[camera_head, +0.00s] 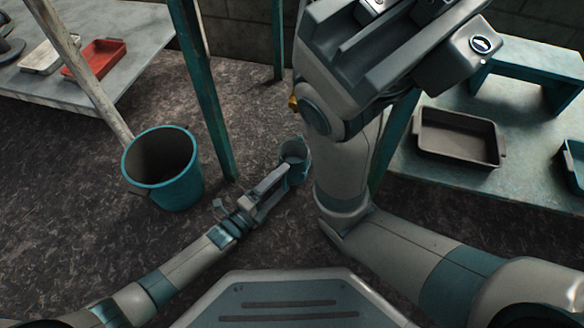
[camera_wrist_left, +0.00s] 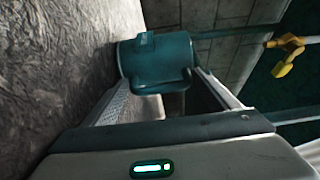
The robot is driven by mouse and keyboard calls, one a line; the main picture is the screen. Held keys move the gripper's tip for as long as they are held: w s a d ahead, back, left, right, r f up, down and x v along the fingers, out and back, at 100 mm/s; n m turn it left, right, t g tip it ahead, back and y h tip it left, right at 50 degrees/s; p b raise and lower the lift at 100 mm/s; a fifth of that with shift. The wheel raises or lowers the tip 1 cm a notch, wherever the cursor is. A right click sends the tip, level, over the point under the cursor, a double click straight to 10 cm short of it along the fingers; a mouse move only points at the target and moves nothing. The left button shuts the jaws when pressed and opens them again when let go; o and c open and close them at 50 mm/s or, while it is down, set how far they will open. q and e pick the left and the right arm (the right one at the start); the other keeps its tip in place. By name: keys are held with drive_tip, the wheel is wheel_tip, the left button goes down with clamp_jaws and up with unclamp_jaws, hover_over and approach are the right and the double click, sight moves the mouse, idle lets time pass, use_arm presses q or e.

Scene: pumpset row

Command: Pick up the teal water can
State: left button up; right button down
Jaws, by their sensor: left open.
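The teal water can (camera_head: 294,150) stands on the dark ground near the middle of the head view, just beyond my left gripper (camera_head: 278,176). In the left wrist view the can (camera_wrist_left: 150,55) shows its rounded body, with a handle (camera_wrist_left: 165,84) facing me. My left gripper's fingers (camera_wrist_left: 162,78) are open, with the handle between their tips. I cannot tell whether either finger touches it. My right gripper (camera_head: 405,45) is raised at the top of the head view, and its fingertips are out of frame.
A larger teal bucket (camera_head: 188,187) stands left of the can. A teal post (camera_head: 205,95) rises between them. A table with a red tray (camera_head: 97,58) is at upper left. A bench with a dark tray (camera_head: 458,138) is at right. A yellow object (camera_wrist_left: 287,52) shows in the left wrist view.

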use_arm(q)
drive_tip(key=shift+c, duration=0.4)
drive_tip(key=c, duration=1)
drive_tip(key=shift+r, duration=0.1)
drive_tip(key=shift+r, duration=0.1)
